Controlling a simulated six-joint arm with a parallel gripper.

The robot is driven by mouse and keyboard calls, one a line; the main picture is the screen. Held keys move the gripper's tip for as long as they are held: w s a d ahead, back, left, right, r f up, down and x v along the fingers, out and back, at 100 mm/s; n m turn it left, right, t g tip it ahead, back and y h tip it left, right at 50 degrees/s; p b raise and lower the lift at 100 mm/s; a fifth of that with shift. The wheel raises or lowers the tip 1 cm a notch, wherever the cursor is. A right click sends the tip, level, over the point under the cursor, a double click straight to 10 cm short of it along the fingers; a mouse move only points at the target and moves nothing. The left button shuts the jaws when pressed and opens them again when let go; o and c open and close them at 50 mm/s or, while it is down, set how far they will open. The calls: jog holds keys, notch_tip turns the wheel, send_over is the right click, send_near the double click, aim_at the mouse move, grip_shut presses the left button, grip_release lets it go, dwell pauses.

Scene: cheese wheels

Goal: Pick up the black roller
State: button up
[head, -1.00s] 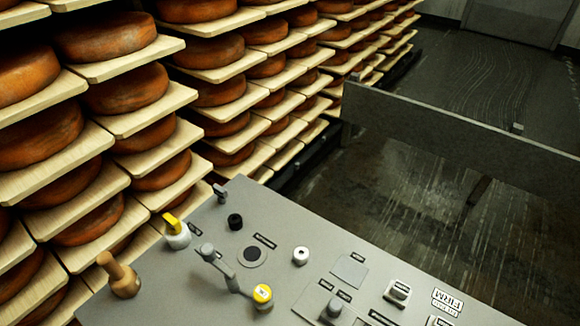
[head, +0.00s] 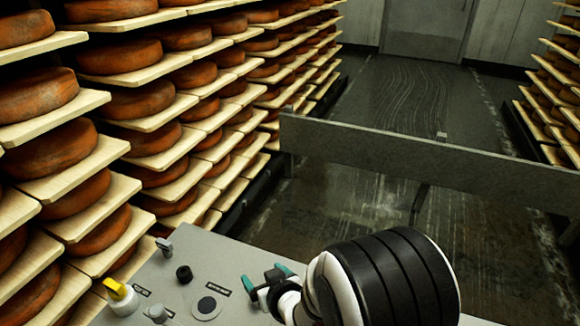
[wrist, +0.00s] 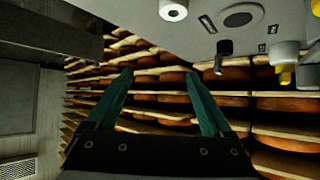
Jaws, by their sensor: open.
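The black roller (head: 184,274) is a small dark cylinder on the grey control panel (head: 225,255), near its far left part in the head view. What looks like the same roller (wrist: 222,48) shows in the wrist view, beyond and to the right of the right fingertip. My gripper (head: 266,276) has teal fingers and is to the right of the roller in the head view, apart from it. In the wrist view my gripper (wrist: 160,75) is open, with nothing between its fingers. My arm hides the right part of the panel in the head view.
A yellow-topped knob (head: 120,297), a grey knob (head: 165,246) and a dark round disc (head: 206,305) are near the roller. A white roller (wrist: 172,10) shows in the wrist view. Cheese shelves (head: 150,110) rise beyond the panel. A low grey barrier (head: 420,165) crosses the floor.

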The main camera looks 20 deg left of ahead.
aim_at(184, 272)
jog(key=s+a+f+n+g+y, duration=0.2)
jog(key=s+a+f+n+y, duration=0.15)
jog(key=s+a, duration=0.45)
jog(key=shift+n+y, duration=0.35)
jog(key=shift+y, duration=0.1)
jog(key=x, duration=1.6)
jog(key=shift+w+a, duration=0.1)
jog(key=shift+a, duration=0.1)
grip_shut()
